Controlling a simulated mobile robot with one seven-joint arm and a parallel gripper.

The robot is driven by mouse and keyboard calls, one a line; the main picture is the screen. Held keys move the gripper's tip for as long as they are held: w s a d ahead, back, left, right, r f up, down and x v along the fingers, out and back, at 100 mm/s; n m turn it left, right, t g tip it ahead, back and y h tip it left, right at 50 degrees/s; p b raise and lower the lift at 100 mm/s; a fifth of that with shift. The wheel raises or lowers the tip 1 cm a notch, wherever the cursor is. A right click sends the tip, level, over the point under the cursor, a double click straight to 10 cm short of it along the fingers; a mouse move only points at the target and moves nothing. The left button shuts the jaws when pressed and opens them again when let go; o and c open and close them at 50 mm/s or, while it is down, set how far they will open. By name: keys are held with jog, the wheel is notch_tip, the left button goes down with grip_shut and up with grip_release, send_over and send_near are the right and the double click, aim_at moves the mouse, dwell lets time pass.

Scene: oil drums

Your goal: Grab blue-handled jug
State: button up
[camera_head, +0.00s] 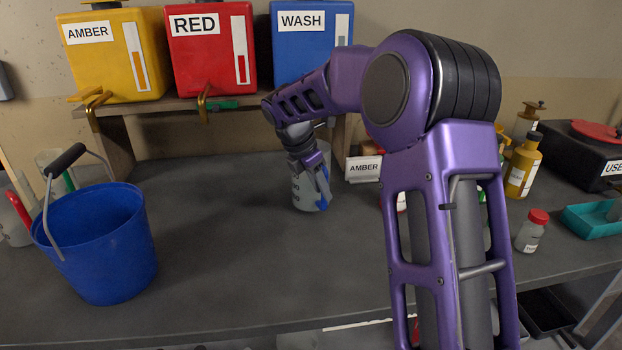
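The blue-handled jug (301,189) stands on the dark bench near the middle of the view. It is a pale, translucent vessel with dark markings, and a blue part shows at its right side. My gripper (319,182) points down at the jug's upper right, by the blue part, and overlaps it in the view. The fingers are small and partly merge with the jug, so I cannot tell whether they grip the handle. My purple arm reaches in from the right and hides what lies behind it.
Yellow AMBER (108,58), red RED (210,62) and blue WASH (297,62) drums with taps stand on a raised shelf behind. A blue bucket (100,245) is at left. An AMBER sign (363,168) stands right of the jug. Bench between bucket and jug is clear.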

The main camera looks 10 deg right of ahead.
aim_at(324, 210)
jog(key=x, duration=0.3)
jog(key=shift+f, duration=0.25)
jog(key=shift+s+r, duration=0.1)
grip_shut()
dwell(1.0)
